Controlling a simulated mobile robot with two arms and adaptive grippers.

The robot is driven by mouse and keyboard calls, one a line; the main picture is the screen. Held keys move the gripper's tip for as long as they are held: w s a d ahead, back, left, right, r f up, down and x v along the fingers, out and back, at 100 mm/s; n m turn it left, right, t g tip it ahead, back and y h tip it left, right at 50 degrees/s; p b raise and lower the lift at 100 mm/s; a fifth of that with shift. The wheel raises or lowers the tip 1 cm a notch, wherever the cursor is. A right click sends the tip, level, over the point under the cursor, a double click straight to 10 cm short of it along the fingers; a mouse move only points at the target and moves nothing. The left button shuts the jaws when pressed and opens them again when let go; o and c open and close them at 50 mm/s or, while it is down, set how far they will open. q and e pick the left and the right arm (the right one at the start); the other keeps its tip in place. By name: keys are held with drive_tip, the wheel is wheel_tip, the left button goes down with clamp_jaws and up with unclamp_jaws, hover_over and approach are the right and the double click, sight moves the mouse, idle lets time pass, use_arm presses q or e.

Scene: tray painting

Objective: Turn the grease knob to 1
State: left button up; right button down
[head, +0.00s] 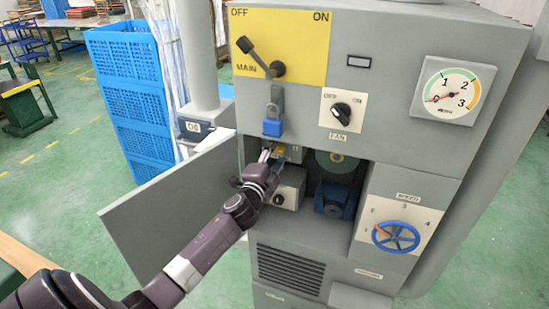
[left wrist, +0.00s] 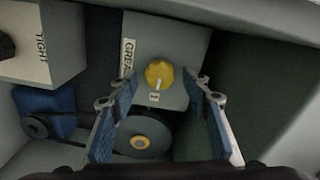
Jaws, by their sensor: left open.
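The grease knob (left wrist: 160,73) is a yellow round knob with a white pointer mark, on a grey box with a partly hidden label starting "GREA" in the left wrist view. The pointer mark runs toward a small white tag below it; I cannot read the tag. My left gripper (head: 267,153) reaches into that compartment. In the left wrist view my left gripper (left wrist: 161,82) is open and empty, its blue-padded fingers on either side of the knob. My right gripper is out of view.
The open cabinet door (head: 165,205) stands left of my arm. A box marked "TIGHT" (left wrist: 45,45) and a pulley (left wrist: 142,140) are close by inside. A blue padlock (head: 272,127) hangs above the opening. A blue handwheel (head: 395,237) is at right.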

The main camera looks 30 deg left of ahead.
use_arm(q)
drive_tip(key=v, duration=1.2)
drive_tip(key=shift+f, duration=0.1)
